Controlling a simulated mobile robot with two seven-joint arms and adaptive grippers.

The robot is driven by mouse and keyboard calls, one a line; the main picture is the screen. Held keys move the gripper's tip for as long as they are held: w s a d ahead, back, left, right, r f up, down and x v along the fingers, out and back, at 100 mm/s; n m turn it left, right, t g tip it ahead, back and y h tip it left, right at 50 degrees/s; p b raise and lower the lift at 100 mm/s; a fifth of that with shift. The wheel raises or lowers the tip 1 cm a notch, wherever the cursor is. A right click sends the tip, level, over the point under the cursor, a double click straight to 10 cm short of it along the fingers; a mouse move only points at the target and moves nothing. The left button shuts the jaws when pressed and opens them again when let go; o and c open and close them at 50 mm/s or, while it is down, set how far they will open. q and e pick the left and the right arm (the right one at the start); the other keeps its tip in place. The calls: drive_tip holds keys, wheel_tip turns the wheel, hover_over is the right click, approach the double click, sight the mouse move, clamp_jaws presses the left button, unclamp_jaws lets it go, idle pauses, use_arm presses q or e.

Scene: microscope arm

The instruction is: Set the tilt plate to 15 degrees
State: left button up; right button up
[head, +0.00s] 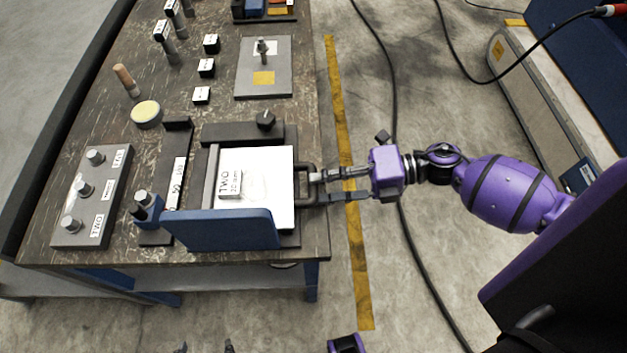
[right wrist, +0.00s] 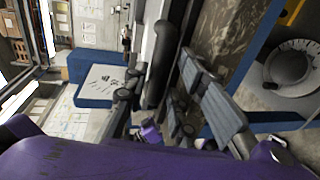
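The white tilt plate (head: 277,165) lies in a dark frame near the table's right edge, with a small block labelled TWO on it. A dark handle (head: 299,172) sticks out from its right side, and what looks like the same bar shows in the right wrist view (right wrist: 160,65). My right gripper (head: 318,184) is at the handle with its two fingers apart; I cannot tell whether they touch it. Two dark tips at the bottom edge of the head view look like my left gripper (head: 206,347), apart and empty. I cannot read the plate's angle.
A blue panel (head: 222,230) stands along the plate's near side. A dark knob (head: 265,119) sits behind it. A labelled strip (head: 178,183) and a board with several knobs (head: 112,190) are to the left. A grey plate (head: 272,83) lies farther back. The floor right of the table has cables.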

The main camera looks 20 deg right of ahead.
drive_tip(key=shift+x, duration=1.35)
clamp_jaws()
